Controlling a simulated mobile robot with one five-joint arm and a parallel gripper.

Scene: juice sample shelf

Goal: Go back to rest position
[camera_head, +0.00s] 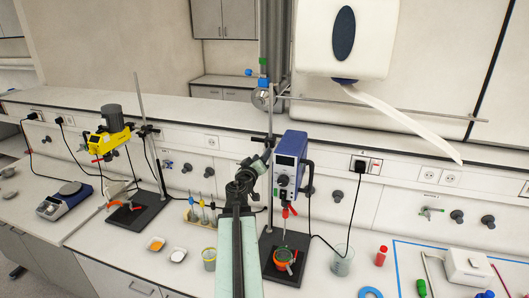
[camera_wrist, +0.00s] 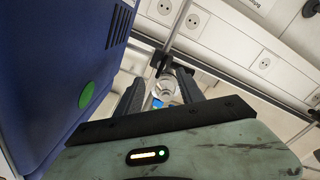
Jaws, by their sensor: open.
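My gripper shows in the wrist view (camera_wrist: 160,90) with its two dark fingers apart and nothing held between them. In the head view my arm reaches up from the bottom middle, and my gripper (camera_head: 262,158) is beside the left side of the blue overhead stirrer (camera_head: 289,165). In the wrist view a large blue housing (camera_wrist: 55,70) with a green round button fills the left side, close to my gripper. Whether they touch cannot be told. Below the stirrer, an orange-rimmed vessel (camera_head: 284,258) stands on a dark base.
A glass beaker (camera_head: 342,261), red bottle (camera_head: 381,256) and white box (camera_head: 467,269) stand at the right. A paper dispenser (camera_head: 342,40) hangs above. Small dishes lie left of my arm.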

